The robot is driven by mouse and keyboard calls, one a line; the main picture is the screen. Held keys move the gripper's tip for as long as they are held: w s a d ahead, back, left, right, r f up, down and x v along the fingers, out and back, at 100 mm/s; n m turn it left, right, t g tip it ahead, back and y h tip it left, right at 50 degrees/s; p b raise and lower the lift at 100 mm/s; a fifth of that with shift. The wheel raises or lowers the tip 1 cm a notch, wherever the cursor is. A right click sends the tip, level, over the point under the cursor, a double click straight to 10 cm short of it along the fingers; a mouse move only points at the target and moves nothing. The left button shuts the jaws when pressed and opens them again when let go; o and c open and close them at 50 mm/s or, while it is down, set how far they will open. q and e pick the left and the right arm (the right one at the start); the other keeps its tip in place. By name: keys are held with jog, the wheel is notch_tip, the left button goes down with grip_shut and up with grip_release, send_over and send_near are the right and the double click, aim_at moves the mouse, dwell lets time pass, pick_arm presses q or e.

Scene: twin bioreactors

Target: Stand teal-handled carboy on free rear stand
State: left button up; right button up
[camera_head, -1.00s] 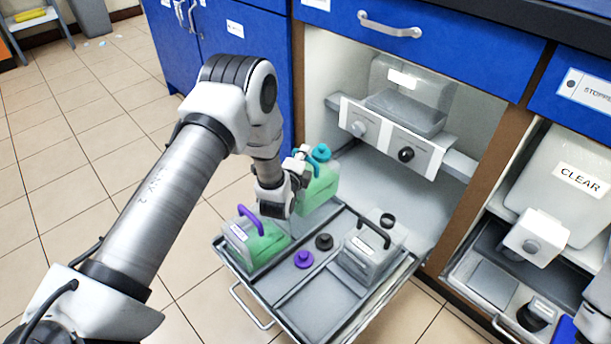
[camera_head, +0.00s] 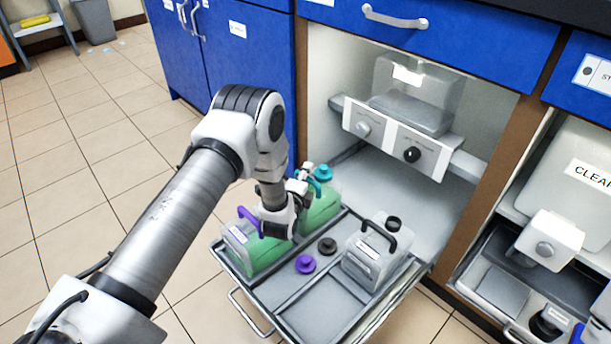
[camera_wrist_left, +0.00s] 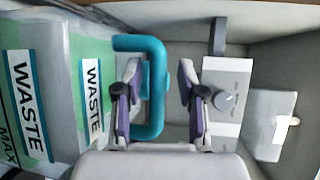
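The teal-handled carboy (camera_head: 318,216) has a teal cap and green contents. It stands upright at the rear left of the pulled-out tray (camera_head: 321,300), behind the purple-handled carboy (camera_head: 252,254). My left gripper (camera_head: 304,186) is at its handle, and its arm partly hides both carboys. In the left wrist view, the teal handle (camera_wrist_left: 155,90) lies between the fingers of my open left gripper (camera_wrist_left: 160,98), with a gap visible on the right side. One finger is inside the handle loop. The carboy's base is partly hidden.
A black-handled clear carboy (camera_head: 374,258) stands on the tray's right side. A purple cap (camera_head: 305,264) and a dark cap (camera_head: 327,246) sit mid-tray. The front right tray section is bare. A bracket with knobs (camera_head: 396,140) hangs above the cabinet floor.

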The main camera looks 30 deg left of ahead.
pick_arm(q)
jog(key=shift+s+d+r+p, duration=0.1)
jog(key=shift+s+r+p, duration=0.1)
jog(key=shift+s+p, duration=0.15)
jog(key=p+v, duration=0.5)
jog(key=v, duration=0.6)
jog(key=shift+p, duration=0.4)
